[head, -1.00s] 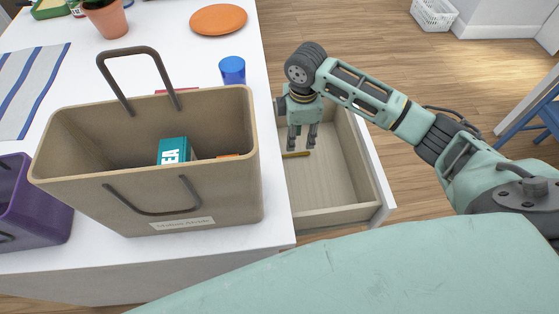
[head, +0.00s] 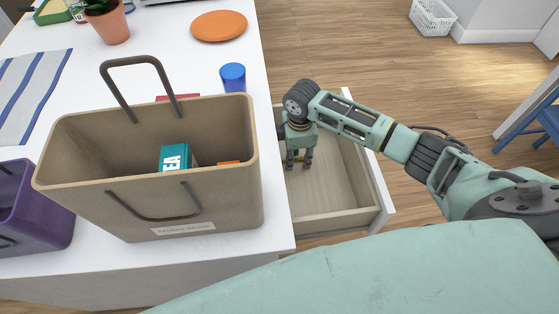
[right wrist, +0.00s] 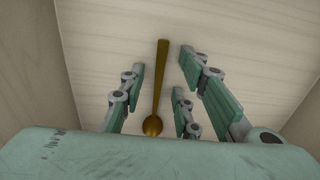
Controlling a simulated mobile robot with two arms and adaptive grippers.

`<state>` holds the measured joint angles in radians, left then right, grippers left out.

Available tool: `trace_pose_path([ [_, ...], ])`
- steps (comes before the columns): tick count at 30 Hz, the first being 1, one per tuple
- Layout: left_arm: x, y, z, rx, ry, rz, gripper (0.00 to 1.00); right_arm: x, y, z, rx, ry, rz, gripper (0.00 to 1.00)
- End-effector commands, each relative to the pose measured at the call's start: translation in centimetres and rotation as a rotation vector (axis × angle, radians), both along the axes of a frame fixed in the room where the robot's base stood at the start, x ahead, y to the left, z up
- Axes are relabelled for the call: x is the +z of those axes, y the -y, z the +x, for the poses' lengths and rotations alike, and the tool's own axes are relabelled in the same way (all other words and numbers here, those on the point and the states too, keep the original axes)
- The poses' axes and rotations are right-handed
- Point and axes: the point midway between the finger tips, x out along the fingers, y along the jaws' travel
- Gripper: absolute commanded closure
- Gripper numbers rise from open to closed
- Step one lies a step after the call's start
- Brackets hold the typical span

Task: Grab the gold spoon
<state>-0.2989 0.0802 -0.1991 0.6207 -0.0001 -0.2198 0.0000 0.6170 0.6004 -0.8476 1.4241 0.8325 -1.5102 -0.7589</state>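The gold spoon (right wrist: 157,95) lies on the drawer bottom in the right wrist view, its handle pointing up the picture and its bowl nearest my palm. My right gripper (right wrist: 160,70) is open, with its fingers on either side of the spoon and a visible gap to each. In the head view my right gripper (head: 299,164) points down inside the open drawer (head: 335,190), close to its bottom, and hides the spoon. My left gripper is not in view.
A beige basket (head: 110,205) with a tea box (head: 174,157) stands on the white counter (head: 205,60) left of the drawer. A blue cup (head: 233,77), an orange plate (head: 219,26) and a purple bin (head: 35,220) are also there. The drawer's near part is clear.

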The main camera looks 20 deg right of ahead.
Motion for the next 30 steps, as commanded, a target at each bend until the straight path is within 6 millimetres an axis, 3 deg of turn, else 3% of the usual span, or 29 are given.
trace_pose_path([
  [8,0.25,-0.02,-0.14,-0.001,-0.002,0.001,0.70,-0.16,-0.02,0.01,0.000,0.000,0.000,0.70],
  [19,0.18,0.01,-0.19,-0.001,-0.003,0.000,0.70,-0.21,0.00,0.02,0.000,0.001,0.000,1.00],
  [30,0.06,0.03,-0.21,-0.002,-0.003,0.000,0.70,-0.16,0.01,0.04,0.000,0.001,0.000,1.00],
])
